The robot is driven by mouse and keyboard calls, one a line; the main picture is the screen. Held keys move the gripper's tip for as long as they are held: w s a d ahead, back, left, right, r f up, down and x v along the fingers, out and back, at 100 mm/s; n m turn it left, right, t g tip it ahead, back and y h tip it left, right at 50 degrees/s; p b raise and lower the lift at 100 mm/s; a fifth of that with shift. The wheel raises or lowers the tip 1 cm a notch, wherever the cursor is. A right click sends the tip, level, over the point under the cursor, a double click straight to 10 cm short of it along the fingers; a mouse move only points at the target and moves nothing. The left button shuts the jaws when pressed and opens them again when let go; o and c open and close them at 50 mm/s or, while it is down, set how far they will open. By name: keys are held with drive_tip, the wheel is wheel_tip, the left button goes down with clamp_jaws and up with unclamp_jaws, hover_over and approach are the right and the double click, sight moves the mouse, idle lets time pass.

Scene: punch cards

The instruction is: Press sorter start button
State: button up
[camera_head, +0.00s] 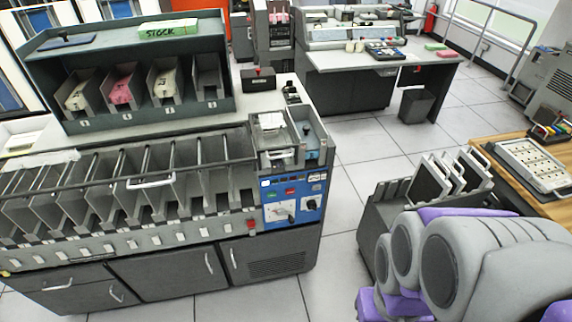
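The card sorter (190,265) is a long grey machine at the left and centre, with a row of slanted metal pockets along its top. A blue control panel (302,213) is on its front at the right end. The panel carries a small green button (271,196), a small red button (290,191), a pale lever and a dark knob. A separate red switch (252,226) sits just left of the panel. Labels are too small to read, so I cannot tell which control is start. My grey and purple arm shows at the lower right; its gripper is not visible.
A rack with bins of cards (145,90) stands behind the sorter. A grey cart (385,215) is right of it, beside a wooden table (500,165). A desk (350,75) stands at the back. Tiled floor (340,240) lies open between the sorter and cart.

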clamp_jaws()
idle(1.2)
